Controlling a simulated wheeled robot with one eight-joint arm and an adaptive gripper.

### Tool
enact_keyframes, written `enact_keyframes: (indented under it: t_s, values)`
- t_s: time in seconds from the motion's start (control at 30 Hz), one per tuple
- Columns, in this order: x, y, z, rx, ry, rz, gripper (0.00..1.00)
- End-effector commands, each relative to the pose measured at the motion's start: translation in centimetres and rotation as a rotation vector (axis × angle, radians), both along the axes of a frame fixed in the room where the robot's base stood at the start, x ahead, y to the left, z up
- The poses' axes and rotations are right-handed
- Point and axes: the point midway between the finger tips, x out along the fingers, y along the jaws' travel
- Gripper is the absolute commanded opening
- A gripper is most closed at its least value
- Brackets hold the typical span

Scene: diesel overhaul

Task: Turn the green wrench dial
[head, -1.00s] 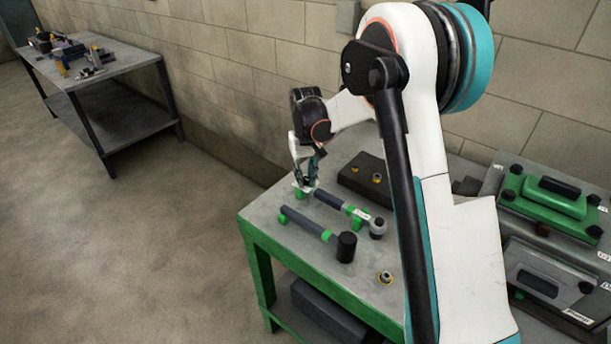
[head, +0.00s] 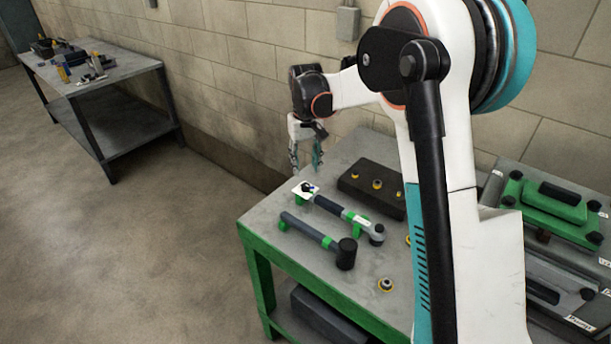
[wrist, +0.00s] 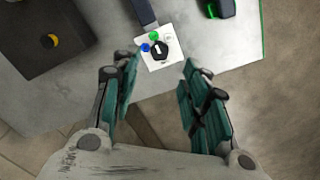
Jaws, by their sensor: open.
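The wrench (head: 339,208) lies on the green-framed table, with a dark handle, green parts and a grey head. At its handle end is a white plate bearing a black dial (head: 308,187). In the wrist view the black dial (wrist: 158,49) sits on the white plate (wrist: 155,62), with green, blue and white dots around it. My gripper (head: 306,166) is open, empty and above the handle end. In the wrist view my gripper's teal fingers (wrist: 159,76) are spread on either side below the dial, not touching it. The wrench head is out of the wrist view.
A black-headed mallet (head: 320,235) lies beside the wrench. A dark block (head: 395,200) with several yellow-rimmed holes stands behind it. A small ringed part (head: 386,284) lies near the table's front. The wall (head: 215,100) is close behind; the floor at left is clear.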

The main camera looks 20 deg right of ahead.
Motion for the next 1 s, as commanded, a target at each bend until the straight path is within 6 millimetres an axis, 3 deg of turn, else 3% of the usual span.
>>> enact_keyframes:
  t_s: [0.1,0.3,0.73,0.87,1.0]
  values:
    - [0.0,0.0,2.1,0.0,0.0,0.0,0.41]
    - [0.0,0.0,4.1,0.0,0.0,0.0,0.41]
    - [-0.1,0.0,4.7,0.0,-0.002,0.0,0.41]
    - [-1.3,0.0,5.8,0.0,-0.022,0.0,0.41]
    - [-4.0,0.0,8.3,0.0,-0.076,0.0,0.41]
